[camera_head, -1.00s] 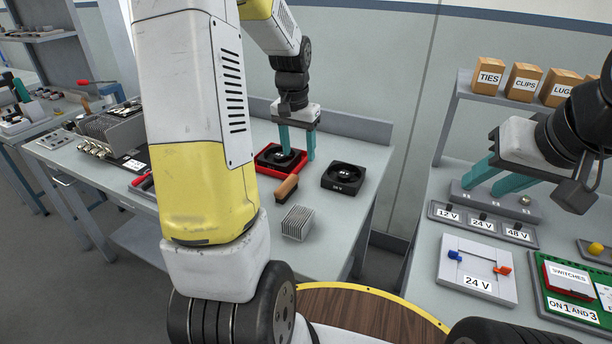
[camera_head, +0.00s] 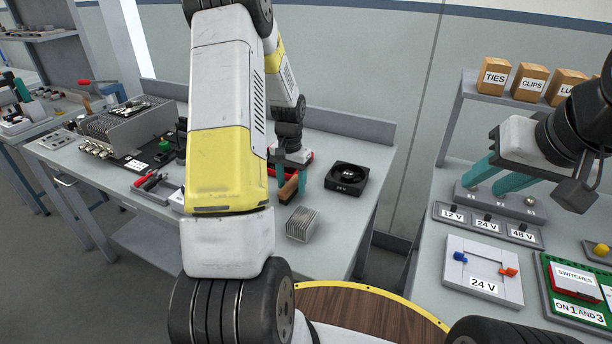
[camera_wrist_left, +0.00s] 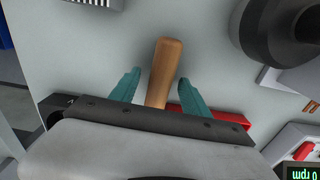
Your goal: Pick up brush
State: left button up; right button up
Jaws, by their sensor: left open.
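The brush (camera_head: 287,190) has a tan wooden handle and lies on the left workbench, partly hidden by my left gripper in the head view. In the left wrist view the brush handle (camera_wrist_left: 165,62) runs between the two teal fingers and sticks out past their tips. My left gripper (camera_head: 291,189) is open around the handle, with a gap visible on each side. It also shows in the left wrist view (camera_wrist_left: 158,78). Its bristles cannot be made out. My right gripper (camera_head: 484,187) is open and empty over the right bench, near a grey block with buttons.
A finned heatsink (camera_head: 302,224) stands close in front of the brush. A larger finned unit (camera_head: 120,125) stands further left. Bench surface right of the heatsink is clear.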

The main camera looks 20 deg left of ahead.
aim_at(291, 183)
pick_arm(q)
grip_shut()
dwell(0.3)
notch_tip(291, 183, up, 10)
dwell(0.5)
